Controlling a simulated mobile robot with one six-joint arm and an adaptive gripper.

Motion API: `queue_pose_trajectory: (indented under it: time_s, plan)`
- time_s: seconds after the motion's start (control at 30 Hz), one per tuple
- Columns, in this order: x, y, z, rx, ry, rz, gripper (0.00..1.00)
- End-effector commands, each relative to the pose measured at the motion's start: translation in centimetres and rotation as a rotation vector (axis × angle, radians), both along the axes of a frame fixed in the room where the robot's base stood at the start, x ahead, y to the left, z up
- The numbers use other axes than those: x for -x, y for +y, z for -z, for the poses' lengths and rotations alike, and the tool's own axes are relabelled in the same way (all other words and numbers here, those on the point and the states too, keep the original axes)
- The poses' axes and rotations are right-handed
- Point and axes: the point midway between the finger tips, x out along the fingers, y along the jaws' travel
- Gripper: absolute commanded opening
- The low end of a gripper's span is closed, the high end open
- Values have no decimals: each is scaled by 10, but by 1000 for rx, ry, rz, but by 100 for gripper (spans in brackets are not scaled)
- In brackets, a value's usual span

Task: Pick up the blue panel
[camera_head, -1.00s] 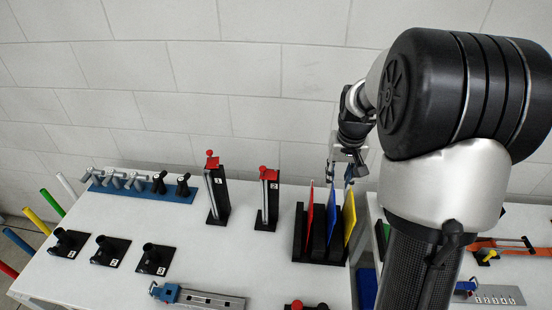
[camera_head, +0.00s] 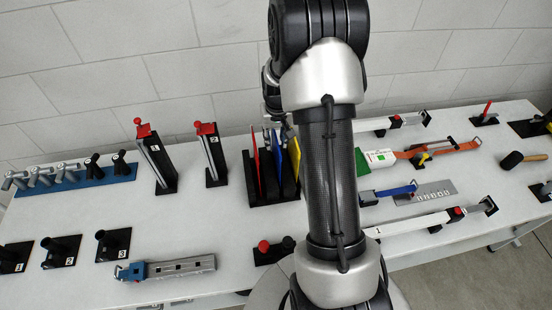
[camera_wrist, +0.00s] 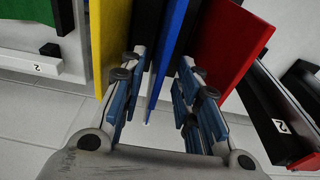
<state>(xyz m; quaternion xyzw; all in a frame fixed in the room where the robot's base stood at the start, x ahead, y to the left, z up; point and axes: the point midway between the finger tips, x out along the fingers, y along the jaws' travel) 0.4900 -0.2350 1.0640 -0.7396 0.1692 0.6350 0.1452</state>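The blue panel (camera_head: 277,154) stands upright in a black rack (camera_head: 262,199), between a red panel (camera_head: 255,155) and a yellow panel (camera_head: 296,158). In the wrist view the blue panel (camera_wrist: 177,52) runs between the two fingers of my gripper (camera_wrist: 163,98). The fingers are open, one on each side of the panel, with a visible gap on both sides. The yellow panel (camera_wrist: 105,45) is beyond the left finger and the red panel (camera_wrist: 222,45) beyond the right one. In the head view my gripper (camera_head: 272,124) is at the panel tops, partly hidden by my arm.
Black dividers of the rack stand close beside the blue panel. Two red-topped clamps (camera_head: 155,162) (camera_head: 213,155) stand left of the rack. A blue-ended metal tool (camera_head: 168,268) lies in front. Right of my arm are a green-and-white piece (camera_head: 375,160) and orange clamp (camera_head: 440,150).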

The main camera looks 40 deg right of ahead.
Motion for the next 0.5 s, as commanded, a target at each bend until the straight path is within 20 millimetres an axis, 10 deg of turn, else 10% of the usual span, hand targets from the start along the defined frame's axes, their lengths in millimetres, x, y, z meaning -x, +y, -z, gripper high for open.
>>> queue_pose_trajectory:
  time_s: [0.5]
  plan:
    - [-6,-5,47,-1,0,0,30]
